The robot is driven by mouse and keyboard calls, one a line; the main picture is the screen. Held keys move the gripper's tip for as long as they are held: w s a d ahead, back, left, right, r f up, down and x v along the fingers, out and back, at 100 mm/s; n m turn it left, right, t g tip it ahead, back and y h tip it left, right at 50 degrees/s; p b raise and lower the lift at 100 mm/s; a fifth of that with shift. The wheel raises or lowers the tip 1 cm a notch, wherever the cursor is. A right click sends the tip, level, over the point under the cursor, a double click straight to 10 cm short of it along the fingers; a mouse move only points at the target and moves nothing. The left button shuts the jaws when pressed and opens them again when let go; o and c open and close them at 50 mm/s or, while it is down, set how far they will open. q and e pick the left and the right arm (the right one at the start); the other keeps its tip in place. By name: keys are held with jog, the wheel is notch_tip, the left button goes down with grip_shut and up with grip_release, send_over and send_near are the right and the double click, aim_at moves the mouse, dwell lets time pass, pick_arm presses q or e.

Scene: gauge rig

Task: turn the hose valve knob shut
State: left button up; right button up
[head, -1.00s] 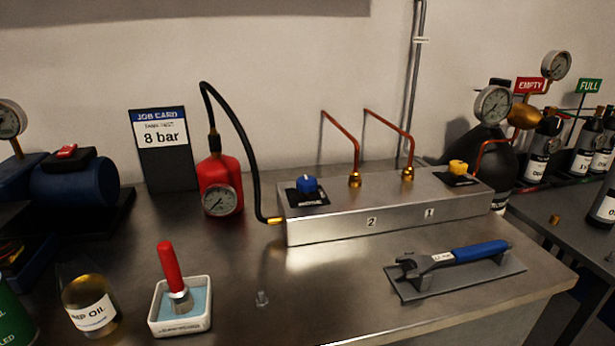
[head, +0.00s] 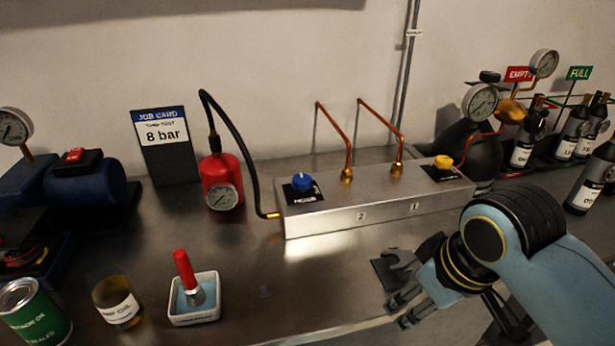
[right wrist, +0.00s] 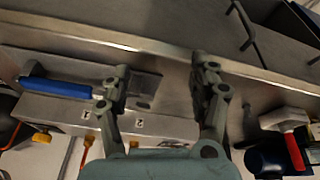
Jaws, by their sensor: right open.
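The blue hose valve knob (head: 302,183) sits on a black label plate at the left end of the silver manifold block (head: 330,222). Its exact turn position is too small to tell. A black hose (head: 243,140) runs from the block's left end to the red bottle (head: 222,175). My right gripper (head: 398,310) is low at the front right, well apart from the knob. In the right wrist view its fingers (right wrist: 162,75) are spread with nothing between them. The blue knob is not clearly visible there. My left gripper is not in view.
A yellow knob (head: 443,162) and copper pipes (head: 397,150) stand on the block. A blue-handled wrench (right wrist: 58,87) lies near my right fingers. A red-handled tool in a white tray (head: 193,318) stands front left. The bench before the block's left half is mostly clear.

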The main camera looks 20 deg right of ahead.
jog(key=w+a+r+n+y, duration=0.1)
jog(key=w+r, duration=0.2)
jog(key=w, duration=0.5)
jog(key=w+a+r+n+y, duration=0.1)
jog(key=w+r+n, duration=0.15)
jog(key=w, duration=0.55)
jog(key=n, duration=0.2)
send_near(302, 178)
jog(key=shift+y, duration=0.4)
jog(key=x, duration=0.9)
jog(key=shift+d+f, duration=0.15)
jog(key=shift+d, duration=0.2)
jog(key=c, duration=1.1)
